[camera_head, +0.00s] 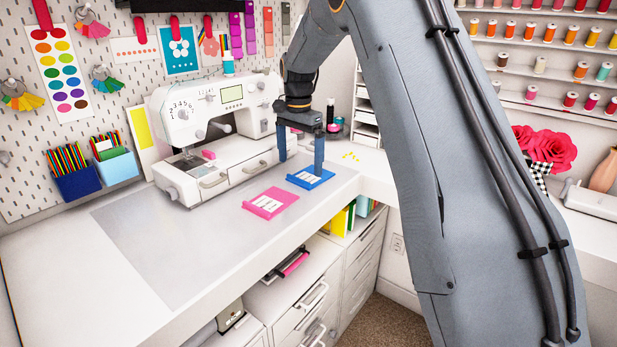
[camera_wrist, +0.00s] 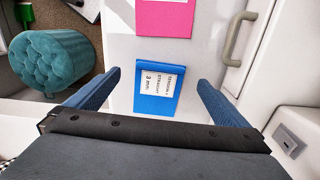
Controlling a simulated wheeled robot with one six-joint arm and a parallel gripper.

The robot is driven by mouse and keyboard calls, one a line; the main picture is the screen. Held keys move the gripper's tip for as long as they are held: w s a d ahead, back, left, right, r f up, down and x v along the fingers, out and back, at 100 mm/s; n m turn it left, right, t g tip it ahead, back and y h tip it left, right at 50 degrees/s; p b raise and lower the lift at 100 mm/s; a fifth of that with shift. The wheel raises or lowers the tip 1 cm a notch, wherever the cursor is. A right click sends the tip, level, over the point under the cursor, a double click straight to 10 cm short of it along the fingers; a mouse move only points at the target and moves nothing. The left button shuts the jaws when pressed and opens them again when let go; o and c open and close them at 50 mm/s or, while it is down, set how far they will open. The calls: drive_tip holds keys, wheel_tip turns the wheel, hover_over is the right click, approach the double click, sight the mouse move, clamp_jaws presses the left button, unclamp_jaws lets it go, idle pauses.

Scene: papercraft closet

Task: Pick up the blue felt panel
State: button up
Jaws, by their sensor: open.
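The blue felt panel (camera_head: 313,183) lies flat on the worktable in front of the sewing machine, with a white printed label on it. It also shows in the wrist view (camera_wrist: 170,103), lying between my two fingers as seen from above. My gripper (camera_head: 301,165) is open and empty, pointing down at the panel. In the head view its right finger overlaps the panel; whether it touches cannot be told. In the wrist view the fingers (camera_wrist: 158,78) stand apart on either side of the panel, whose near edge my gripper body partly borders.
A pink panel (camera_head: 283,200) with a white label lies beside the blue one. The white sewing machine (camera_head: 232,165) stands close behind. Small yellow bits (camera_head: 350,157) lie to the right. The grey mat (camera_head: 150,245) is clear at left. A teal tufted stool (camera_wrist: 55,62) stands below the table.

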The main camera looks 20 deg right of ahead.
sight(299, 178)
drive_tip(key=shift+a+f+p, duration=0.1)
drive_tip(key=shift+f+p, duration=0.9)
drive_tip(key=shift+f, duration=1.5)
drive_tip(key=shift+c, duration=0.3)
drive_tip(key=c, duration=1.1)
